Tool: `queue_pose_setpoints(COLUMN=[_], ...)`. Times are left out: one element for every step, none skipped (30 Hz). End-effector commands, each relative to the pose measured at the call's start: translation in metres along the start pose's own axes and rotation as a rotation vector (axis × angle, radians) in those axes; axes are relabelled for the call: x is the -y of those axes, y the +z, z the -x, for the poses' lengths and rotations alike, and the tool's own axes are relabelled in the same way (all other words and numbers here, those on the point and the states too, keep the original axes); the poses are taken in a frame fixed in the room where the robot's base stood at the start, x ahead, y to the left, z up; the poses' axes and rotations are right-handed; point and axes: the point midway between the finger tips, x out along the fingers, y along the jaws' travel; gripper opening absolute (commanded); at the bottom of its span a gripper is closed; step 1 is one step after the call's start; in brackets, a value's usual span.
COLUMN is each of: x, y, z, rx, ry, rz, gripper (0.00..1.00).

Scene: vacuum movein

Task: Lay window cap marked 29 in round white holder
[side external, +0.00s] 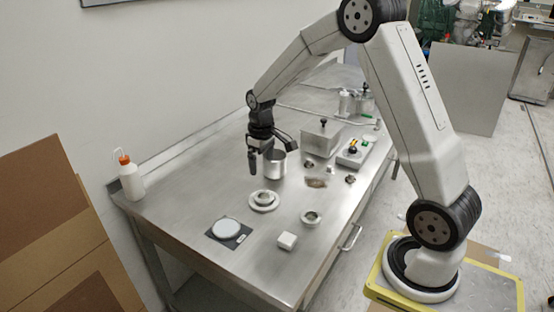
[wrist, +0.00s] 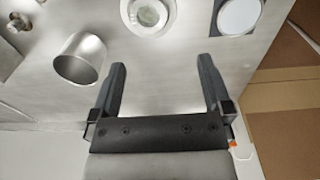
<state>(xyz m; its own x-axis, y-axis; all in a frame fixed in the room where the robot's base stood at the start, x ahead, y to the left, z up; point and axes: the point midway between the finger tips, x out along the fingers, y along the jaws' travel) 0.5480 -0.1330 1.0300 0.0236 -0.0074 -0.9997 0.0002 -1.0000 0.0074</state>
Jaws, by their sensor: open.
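A round white holder (side external: 256,206) sits on the steel table, and it also shows at the top of the wrist view (wrist: 128,12). A round glassy piece (wrist: 148,13) sits within its ring; I cannot read any mark on it. A second small pale ring-shaped piece (side external: 311,217) with a darker centre stands to the right in the side view. No number 29 is legible, so I cannot tell which piece is the window cap. My gripper (side external: 260,163) is open and empty above the table, its fingers apart in the wrist view (wrist: 162,66).
A steel cup (side external: 276,168) stands close beside my gripper. A white disc (side external: 227,228) lies on a dark plate at the front left, with a white block (side external: 287,240) nearby. A metal box (side external: 321,139) and small parts stand farther back. A bottle (side external: 131,180) is by the wall.

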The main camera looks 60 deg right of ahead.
Motion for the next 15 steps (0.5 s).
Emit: queue_pose_setpoints(x=[0.009,0.015,0.023,0.029,0.036,0.044,0.051,0.057,0.065,0.071,0.077,0.085,0.090,0.095,0.102], y=[0.006,0.010,0.015,0.020,0.025,0.032,0.038,0.043,0.052,0.058,0.065,0.074,0.081,0.088,0.097], z=[0.003,0.004,0.005,0.006,0.007,0.009,0.010,0.011,0.011,0.012,0.012,0.013,0.013,0.013,0.013], rx=[-0.010,-0.016,-0.026,-0.033,-0.042,-0.052,-0.061,-0.071,-0.082,-0.090,-0.100,-0.111,-0.120,-0.129,-0.140], ry=[0.002,0.004,0.006,0.007,0.008,0.010,0.010,0.011,0.012,0.012,0.012,0.011,0.011,0.010,0.008], rz=[0.003,0.003,0.005,0.004,0.005,0.005,0.005,0.006,0.005,0.005,0.005,0.005,0.005,0.004,0.005], gripper=[1.00,1.00,1.00,1.00,1.00,1.00,1.00,1.00,1.00,1.00,1.00,1.00,1.00,1.00,1.00])
